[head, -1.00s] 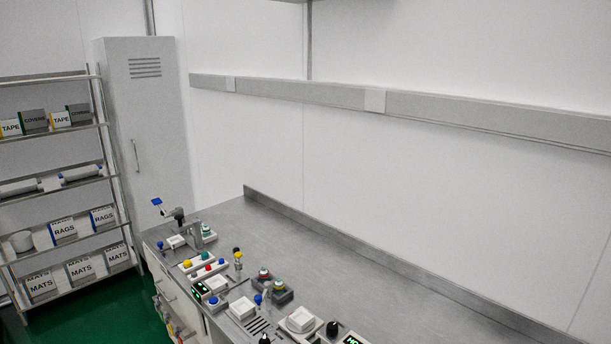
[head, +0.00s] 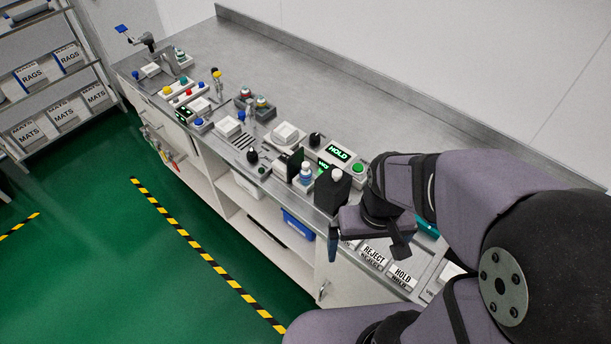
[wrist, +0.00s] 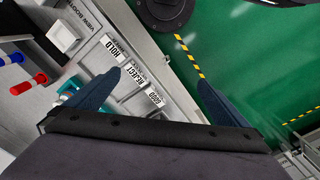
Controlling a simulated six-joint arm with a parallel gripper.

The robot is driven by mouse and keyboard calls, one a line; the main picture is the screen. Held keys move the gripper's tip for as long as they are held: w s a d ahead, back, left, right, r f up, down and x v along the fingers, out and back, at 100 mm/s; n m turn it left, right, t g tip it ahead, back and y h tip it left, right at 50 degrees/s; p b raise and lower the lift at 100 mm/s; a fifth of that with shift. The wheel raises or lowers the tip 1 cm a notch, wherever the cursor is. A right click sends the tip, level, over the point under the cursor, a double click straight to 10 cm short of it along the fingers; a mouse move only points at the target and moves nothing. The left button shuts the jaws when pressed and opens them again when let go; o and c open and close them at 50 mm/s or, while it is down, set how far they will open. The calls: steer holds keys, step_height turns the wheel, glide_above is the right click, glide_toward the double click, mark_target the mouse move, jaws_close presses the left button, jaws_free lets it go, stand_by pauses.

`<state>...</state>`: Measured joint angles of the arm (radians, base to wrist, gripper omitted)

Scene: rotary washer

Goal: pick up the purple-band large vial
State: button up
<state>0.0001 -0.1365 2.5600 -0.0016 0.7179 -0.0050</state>
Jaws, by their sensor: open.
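I cannot make out a purple band on anything in either view. My gripper (head: 366,242) is at the bench's front edge, beside the label plates, in the head view. In the wrist view my gripper (wrist: 159,77) is open, its two dark blue fingers wide apart with nothing between them. A small bottle with a blue band (head: 306,172) stands on the bench, left of a black box in the head view. In the wrist view, a blue-ended piece (wrist: 14,59) and a red-ended piece (wrist: 40,77) show at the left; what they are is unclear.
REJECT (head: 374,252) and HOLD (head: 402,276) plates line the bench front near my gripper. A black box (head: 330,192) stands just left of it. Knobs, buttons and displays crowd the front strip. The back of the metal bench (head: 300,75) is clear.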

steer(key=c, duration=1.7)
steer(key=shift+o, duration=0.2)
steer(key=w+a+t+b, duration=0.1)
steer(key=w, duration=0.7)
steer(key=w+a+n+t+b, duration=0.1)
steer(key=w+t+b, duration=0.1)
steer(key=w, duration=0.6)
steer(key=w+a+n+t+b, duration=0.1)
steer(key=w, duration=0.7)
steer(key=shift+w+f+t+b, duration=0.1)
steer(key=shift+f+t+b, duration=0.2)
steer(key=shift+t, duration=0.1)
steer(key=w+a, duration=0.1)
steer(key=w+b, duration=0.1)
steer(key=w, duration=0.1)
steer(key=shift+a+f, duration=0.4)
steer(key=m+b, duration=0.2)
glide_toward(306, 172)
steer(key=x, duration=0.2)
steer(key=shift+w+d+f, duration=0.1)
steer(key=shift+w+f, duration=0.05)
steer(key=shift+w, duration=0.25)
steer(key=shift+a+f, duration=0.2)
steer(key=shift+a, duration=0.05)
steer(key=shift+s+p+x, duration=0.1)
steer(key=shift+p+x, duration=0.9)
steer(key=shift+x, duration=0.8)
steer(key=shift+s+p+x, duration=0.15)
steer(key=shift+p+x, duration=0.8)
steer(key=shift+x, duration=0.85)
